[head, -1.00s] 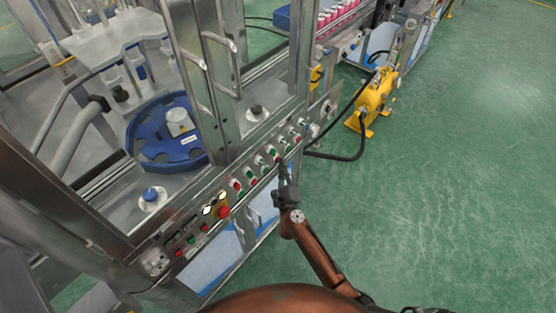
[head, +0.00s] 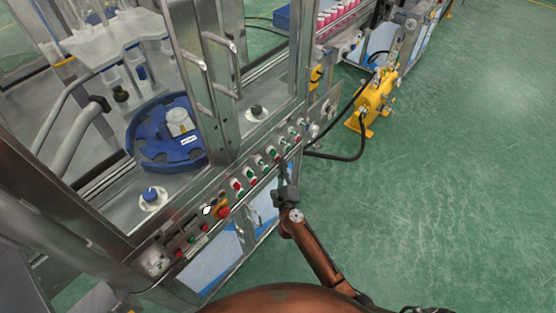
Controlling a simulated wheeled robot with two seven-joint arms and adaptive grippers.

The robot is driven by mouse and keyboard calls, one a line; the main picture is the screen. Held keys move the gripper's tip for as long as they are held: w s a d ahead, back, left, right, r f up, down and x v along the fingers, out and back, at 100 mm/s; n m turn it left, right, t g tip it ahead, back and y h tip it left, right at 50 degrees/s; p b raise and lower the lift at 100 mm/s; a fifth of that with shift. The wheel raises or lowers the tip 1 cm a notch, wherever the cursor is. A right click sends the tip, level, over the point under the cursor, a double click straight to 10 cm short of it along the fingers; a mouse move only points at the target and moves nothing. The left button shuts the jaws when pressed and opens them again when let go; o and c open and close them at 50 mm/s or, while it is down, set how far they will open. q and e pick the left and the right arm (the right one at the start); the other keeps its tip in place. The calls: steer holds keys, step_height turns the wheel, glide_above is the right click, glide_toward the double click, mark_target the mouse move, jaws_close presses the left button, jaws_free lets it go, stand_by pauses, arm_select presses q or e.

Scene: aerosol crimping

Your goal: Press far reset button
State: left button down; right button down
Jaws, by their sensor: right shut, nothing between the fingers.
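The machine's front control panel (head: 225,188) carries a slanted row of green and red buttons. A green button (head: 272,149) and a red button (head: 279,155) lie closest to my fingertips; farther pairs run up to the right, such as a green one (head: 292,131). I cannot read labels, so which is the far reset button is unclear. My right gripper (head: 282,169) is shut and empty, its tips at or just in front of the panel beside these buttons. Whether it touches one cannot be told. My left gripper is out of view.
A red mushroom button (head: 223,211) sits lower left on the panel, with a white lamp (head: 207,210) lit beside it. A blue rotary disk (head: 150,150) is behind the frame posts. A yellow pump (head: 376,98) stands right. The green floor (head: 450,200) is clear.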

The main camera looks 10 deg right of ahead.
steer(key=shift+s+d, duration=0.4)
steer(key=shift+s, duration=0.1)
steer(key=shift+p, duration=0.3)
steer(key=s+d+p, duration=0.1)
steer(key=s, duration=0.1)
steer(key=s+d, duration=0.2)
steer(key=shift+p, duration=0.35)
